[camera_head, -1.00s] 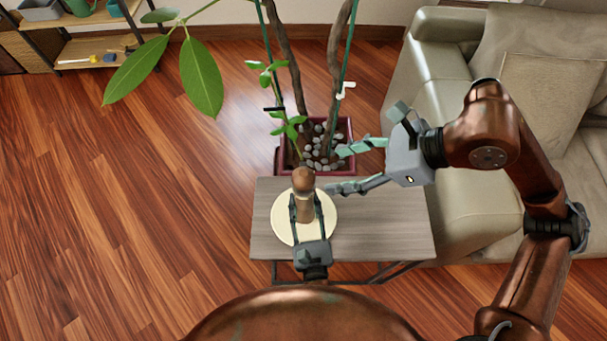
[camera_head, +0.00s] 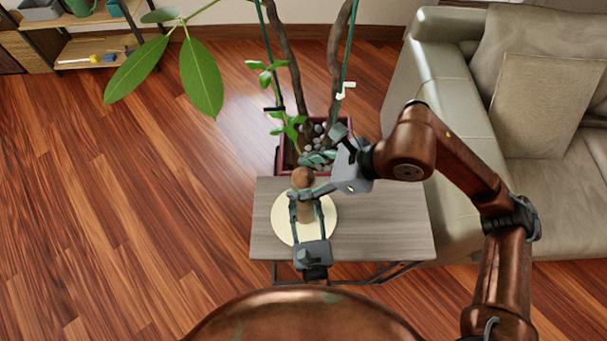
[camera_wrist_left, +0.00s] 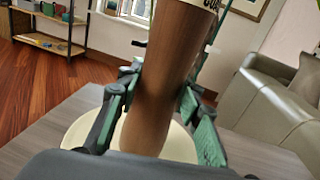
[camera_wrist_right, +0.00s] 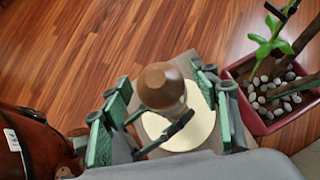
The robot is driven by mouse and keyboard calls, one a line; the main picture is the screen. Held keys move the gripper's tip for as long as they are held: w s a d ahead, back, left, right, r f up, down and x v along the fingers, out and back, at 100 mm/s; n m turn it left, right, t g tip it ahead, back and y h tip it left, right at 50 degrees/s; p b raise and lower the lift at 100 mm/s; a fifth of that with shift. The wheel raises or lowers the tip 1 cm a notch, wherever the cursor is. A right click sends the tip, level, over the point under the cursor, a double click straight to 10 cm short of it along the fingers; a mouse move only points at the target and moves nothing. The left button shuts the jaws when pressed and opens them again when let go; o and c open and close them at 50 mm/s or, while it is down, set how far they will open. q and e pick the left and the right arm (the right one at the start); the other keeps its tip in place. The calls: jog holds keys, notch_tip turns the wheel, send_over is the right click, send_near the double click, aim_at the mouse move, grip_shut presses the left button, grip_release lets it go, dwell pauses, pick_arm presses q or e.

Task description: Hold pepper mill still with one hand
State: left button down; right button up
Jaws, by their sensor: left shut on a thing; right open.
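The brown wooden pepper mill (camera_head: 304,211) stands upright on a round cream board (camera_head: 283,230) on a small grey table. My left gripper (camera_head: 305,198) is shut on the mill's body from the near side. In the left wrist view the mill (camera_wrist_left: 158,95) fills the middle between the fingers (camera_wrist_left: 155,100). My right gripper (camera_head: 312,176) is open at the mill's round top. In the right wrist view the mill's knob (camera_wrist_right: 161,87) lies between the spread fingers (camera_wrist_right: 165,105). I cannot tell whether they touch it.
The grey table (camera_head: 385,225) has free room to the right of the board. A potted plant in a dark red planter (camera_wrist_right: 243,110) stands just behind the table. A light sofa (camera_head: 450,120) stands to the right. A shelf (camera_head: 95,48) is at the far left.

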jog(key=shift+c, duration=0.7)
jog(key=c, duration=1)
jog(key=shift+c, duration=0.2)
jog(key=shift+m+t, duration=0.3)
